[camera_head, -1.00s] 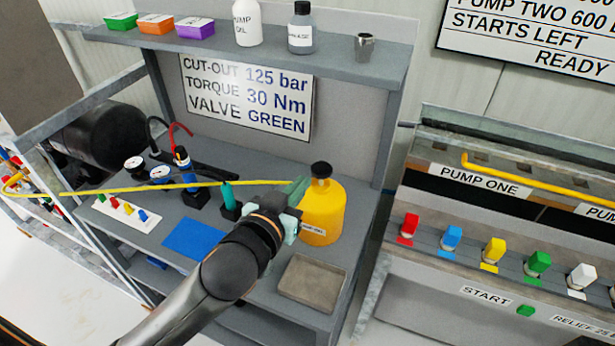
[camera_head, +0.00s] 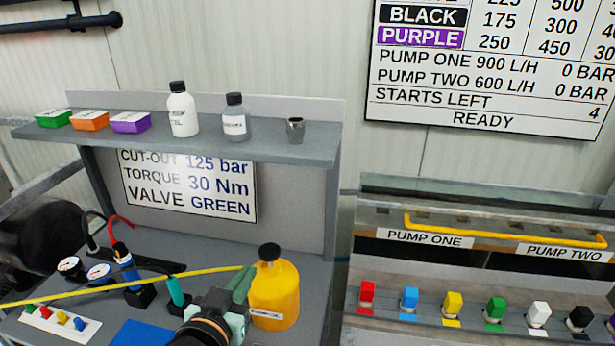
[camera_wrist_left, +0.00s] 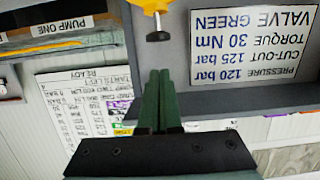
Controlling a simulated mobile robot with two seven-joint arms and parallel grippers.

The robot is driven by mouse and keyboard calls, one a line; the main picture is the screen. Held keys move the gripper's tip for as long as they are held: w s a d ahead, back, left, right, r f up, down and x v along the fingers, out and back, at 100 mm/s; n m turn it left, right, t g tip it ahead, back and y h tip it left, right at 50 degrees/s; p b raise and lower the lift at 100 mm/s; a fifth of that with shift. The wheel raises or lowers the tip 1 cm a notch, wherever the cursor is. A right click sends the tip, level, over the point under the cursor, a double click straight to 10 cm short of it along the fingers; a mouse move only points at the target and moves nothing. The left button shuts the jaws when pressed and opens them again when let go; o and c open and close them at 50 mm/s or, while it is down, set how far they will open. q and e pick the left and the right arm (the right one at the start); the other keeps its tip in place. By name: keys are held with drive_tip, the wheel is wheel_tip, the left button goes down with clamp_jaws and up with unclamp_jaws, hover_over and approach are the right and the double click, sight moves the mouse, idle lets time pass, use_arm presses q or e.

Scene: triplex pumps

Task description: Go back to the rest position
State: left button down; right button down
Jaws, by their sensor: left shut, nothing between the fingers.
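My left gripper (camera_head: 241,286) is low in the head view, over the bench and just left of the yellow jug (camera_head: 274,300) with its black cap. In the left wrist view its two dark green fingers (camera_wrist_left: 160,85) are together with nothing between them. The jug's black cap (camera_wrist_left: 158,36) is ahead of the fingertips there, apart from them. The jug stands upright on the bench. My right gripper is in neither view.
A yellow bar (camera_head: 130,284) crosses the bench behind my gripper. A shelf (camera_head: 215,148) above holds bottles (camera_head: 183,112), a metal cup (camera_head: 295,130) and coloured bins (camera_head: 90,120). The pump unit (camera_head: 435,340) with coloured knobs stands right. A sign (camera_head: 188,184) hangs below the shelf.

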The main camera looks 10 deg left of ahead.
use_arm(q)
drive_tip(key=s+a+f+m+g, duration=0.1)
drive_tip(key=s+a+f+g, duration=0.1)
drive_tip(key=s+f+g, duration=0.6)
drive_tip(key=s+a+f+m+g, duration=0.15)
drive_tip(key=s+f+g, duration=0.25)
drive_tip(key=s+f, duration=0.85)
drive_tip(key=w+d+f+t+h, duration=0.1)
drive_tip(key=w+d+f+t, duration=0.1)
drive_tip(key=f, duration=0.3)
drive_tip(key=w+d+f+t, duration=0.2)
drive_tip(key=f+t, duration=0.2)
drive_tip(key=f, duration=0.2)
drive_tip(key=shift+w+n+h, duration=0.2)
drive_tip(key=shift+n+h, duration=0.2)
drive_tip(key=shift+n, duration=0.05)
